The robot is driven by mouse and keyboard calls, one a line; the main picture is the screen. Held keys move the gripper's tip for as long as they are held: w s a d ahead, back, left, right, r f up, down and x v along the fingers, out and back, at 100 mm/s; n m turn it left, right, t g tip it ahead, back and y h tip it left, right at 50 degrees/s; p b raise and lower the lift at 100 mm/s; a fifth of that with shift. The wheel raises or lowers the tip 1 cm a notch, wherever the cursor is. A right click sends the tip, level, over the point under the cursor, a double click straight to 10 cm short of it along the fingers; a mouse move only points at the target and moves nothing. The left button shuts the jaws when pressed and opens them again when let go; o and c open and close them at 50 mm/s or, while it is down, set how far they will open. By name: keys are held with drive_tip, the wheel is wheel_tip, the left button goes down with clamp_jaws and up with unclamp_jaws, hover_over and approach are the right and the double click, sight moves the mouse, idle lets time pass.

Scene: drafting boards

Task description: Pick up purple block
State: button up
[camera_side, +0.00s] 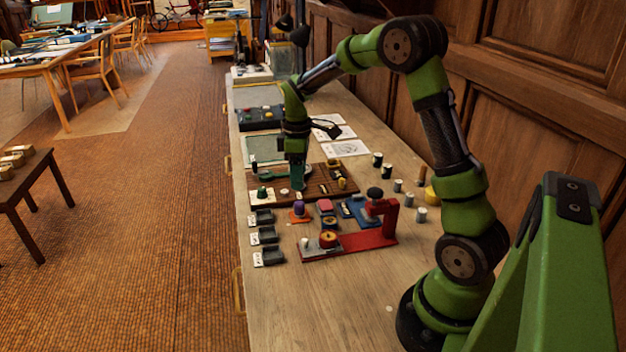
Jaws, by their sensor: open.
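A small purple block (299,208) stands on an orange-red base on the wooden bench, left of centre among small parts. My gripper (298,186) points down just behind it, over the near part of a brown wooden board (320,190). The gripper is open; its fingertips are small and dark here, and I cannot make out anything between them. The gripper appears apart from the purple block, but the exact gap is hard to judge from this angle.
A red press-like fixture (350,243) stands in front of the purple block. Black trays (266,236) line the left edge of the bench (330,300). Several small cylinders (398,185) stand at the right. The bench's near part is clear. A wooden wall rises along the right.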

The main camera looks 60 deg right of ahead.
sight(298, 203)
wheel_tip(298, 203, down, 10)
drive_tip(key=shift+w, duration=0.15)
clamp_jaws()
idle(0.6)
